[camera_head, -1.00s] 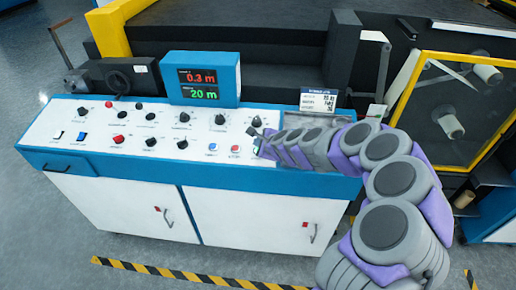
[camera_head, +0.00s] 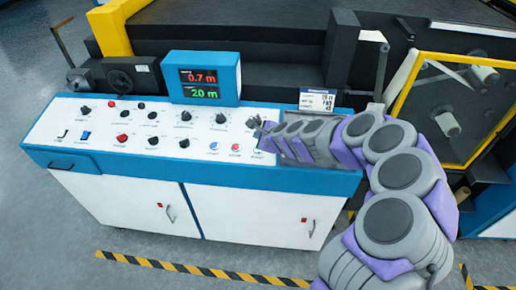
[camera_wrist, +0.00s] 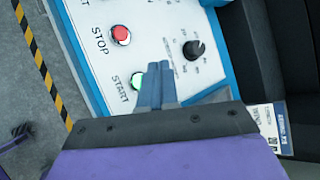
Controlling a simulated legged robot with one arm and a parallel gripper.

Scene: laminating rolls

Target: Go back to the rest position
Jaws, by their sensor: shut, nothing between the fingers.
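My gripper (camera_head: 258,124) is at the right end of the white control panel (camera_head: 60,118), with my arm reaching in from the lower right. In the wrist view, the fingers (camera_wrist: 159,68) are together and empty. They are close to the lit green START button (camera_wrist: 136,81) and overlap its right edge in the picture. I cannot tell the exact gap between fingertips and panel. The red STOP button (camera_wrist: 120,35) is beyond START in that view and uncovered.
A blue display box (camera_head: 203,78) stands behind the panel, showing 0.7 m in red and 20 m in green. Black knobs (camera_head: 186,116) cover the panel. A yellow-framed roll unit (camera_head: 455,105) stands at right. Open floor (camera_head: 60,235) lies in front, with a striped line (camera_head: 190,271).

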